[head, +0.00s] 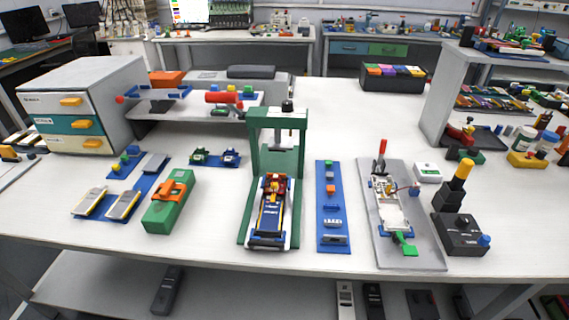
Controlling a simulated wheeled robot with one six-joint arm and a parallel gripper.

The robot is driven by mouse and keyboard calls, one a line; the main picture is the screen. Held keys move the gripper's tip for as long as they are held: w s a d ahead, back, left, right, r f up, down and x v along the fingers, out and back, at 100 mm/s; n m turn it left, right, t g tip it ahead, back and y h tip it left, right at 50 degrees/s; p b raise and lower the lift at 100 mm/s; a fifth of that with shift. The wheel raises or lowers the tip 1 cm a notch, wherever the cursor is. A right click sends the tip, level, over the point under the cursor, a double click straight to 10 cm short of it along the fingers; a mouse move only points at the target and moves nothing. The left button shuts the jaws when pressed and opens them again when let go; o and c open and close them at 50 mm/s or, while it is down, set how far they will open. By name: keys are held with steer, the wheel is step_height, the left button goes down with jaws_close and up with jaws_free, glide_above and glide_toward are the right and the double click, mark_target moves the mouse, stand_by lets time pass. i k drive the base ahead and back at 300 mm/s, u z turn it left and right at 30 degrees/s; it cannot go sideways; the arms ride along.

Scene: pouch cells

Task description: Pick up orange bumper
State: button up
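I cannot tell for sure which orange piece is the bumper. An orange, frame-shaped piece (174,190) lies on top of a green box (168,212) at the left front of the table. A small orange block (329,189) sits on a narrow blue strip (322,208) right of the green press, with a blue block and grey parts on the same strip. My gripper is not in this view.
A green press (254,150) stands upright mid-table. Right of it are a grey plate (435,255) with a fixture and a black control box (462,238). A drawer cabinet (108,100) is at left. Blue trays with cells lie beside the green box.

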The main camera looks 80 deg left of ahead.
mark_target(167, 187)
steer(key=u, duration=3.1)
steer(key=k, duration=0.65)
steer(key=u, duration=0.55)
steer(key=i, duration=0.45)
steer(key=u, duration=0.55)
steer(key=i, duration=1.05)
steer(key=z, duration=0.65)
